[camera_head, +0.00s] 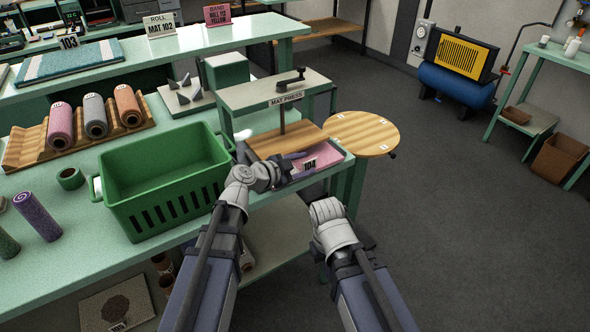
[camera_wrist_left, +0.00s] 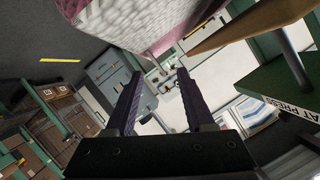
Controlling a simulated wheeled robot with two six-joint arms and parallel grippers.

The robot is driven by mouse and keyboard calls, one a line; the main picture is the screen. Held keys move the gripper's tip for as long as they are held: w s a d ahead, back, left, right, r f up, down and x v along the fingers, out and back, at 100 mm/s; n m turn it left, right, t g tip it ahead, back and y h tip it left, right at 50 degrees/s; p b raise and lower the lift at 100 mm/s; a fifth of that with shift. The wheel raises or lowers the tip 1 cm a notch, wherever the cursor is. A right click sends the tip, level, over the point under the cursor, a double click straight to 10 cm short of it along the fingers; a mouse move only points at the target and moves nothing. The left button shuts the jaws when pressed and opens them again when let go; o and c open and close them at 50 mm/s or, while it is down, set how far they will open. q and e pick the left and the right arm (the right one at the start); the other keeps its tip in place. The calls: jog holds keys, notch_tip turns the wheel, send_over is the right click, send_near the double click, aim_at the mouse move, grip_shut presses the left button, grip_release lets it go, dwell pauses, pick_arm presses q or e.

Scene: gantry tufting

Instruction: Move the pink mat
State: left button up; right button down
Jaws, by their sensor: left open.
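The pink mat (camera_head: 331,155) lies at the front right edge of the green table, by the mat press (camera_head: 275,96); a tag reading 104 (camera_head: 310,165) is on it. My left gripper (camera_head: 293,158) is at the mat's left side, partly hidden by its own wrist. In the left wrist view, my left gripper (camera_wrist_left: 160,73) is open with nothing between its fingers. A pale, pink-edged piece that looks like the mat (camera_wrist_left: 130,22) is above the fingertips there, apart from them. My right gripper (camera_head: 325,208) is low, right of the left arm; its fingers cannot be made out.
A green basket (camera_head: 165,183) stands left of the gripper. A round wooden top (camera_head: 362,132) is just right of the mat. Rolls (camera_head: 95,115) lie in a wooden rack at left. A blue compressor (camera_head: 455,82) stands far right. The floor (camera_head: 470,220) at right is clear.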

aim_at(313, 162)
pick_arm(q)
jog(key=shift+b+x, duration=0.3)
jog(key=shift+x, duration=1.25)
grip_shut()
